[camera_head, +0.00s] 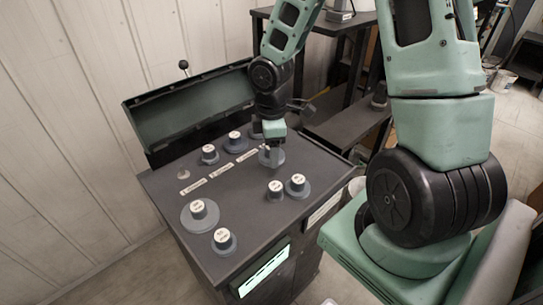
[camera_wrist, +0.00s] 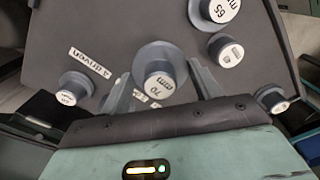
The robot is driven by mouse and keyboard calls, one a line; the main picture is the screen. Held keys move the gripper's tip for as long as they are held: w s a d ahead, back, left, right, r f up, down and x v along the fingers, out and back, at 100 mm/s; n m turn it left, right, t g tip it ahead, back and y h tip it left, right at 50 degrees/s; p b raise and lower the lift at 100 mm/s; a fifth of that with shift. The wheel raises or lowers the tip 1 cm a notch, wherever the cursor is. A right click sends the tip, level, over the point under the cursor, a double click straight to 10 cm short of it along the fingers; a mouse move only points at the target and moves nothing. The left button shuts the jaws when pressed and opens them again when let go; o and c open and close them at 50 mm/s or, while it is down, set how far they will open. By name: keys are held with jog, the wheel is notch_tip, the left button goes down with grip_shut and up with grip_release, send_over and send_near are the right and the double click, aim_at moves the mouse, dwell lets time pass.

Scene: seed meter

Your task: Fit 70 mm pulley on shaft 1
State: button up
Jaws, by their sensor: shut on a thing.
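The 70 mm pulley (camera_wrist: 158,86) is a grey flanged disc with a white cap reading "70 mm", in the middle of the wrist view. My gripper (camera_wrist: 160,70) has one finger on each side of it and is shut on it. In the head view the pulley (camera_head: 271,158) is under my gripper (camera_head: 273,147), over the right part of the dark panel top (camera_head: 240,205). I cannot tell whether it touches the panel. Shaft 1 cannot be made out. One label (camera_wrist: 90,62) in the wrist view reads "4 driven"; another label is partly hidden behind the pulley.
Several other capped pulleys stand on the panel, including a wide one (camera_head: 199,214), a front one (camera_head: 223,241) and a close pair (camera_head: 297,187). A 65 mm pulley (camera_wrist: 219,10) shows in the wrist view. An open lid (camera_head: 190,108) rises behind. A pale round spot (camera_head: 183,174) lies at left.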

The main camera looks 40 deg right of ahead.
notch_tip(320, 180, up, 6)
jog(key=shift+f+p, duration=0.1)
jog(key=shift+p, duration=0.6)
jog(key=shift+r+p, duration=2.05)
jog(key=shift+p, duration=0.1)
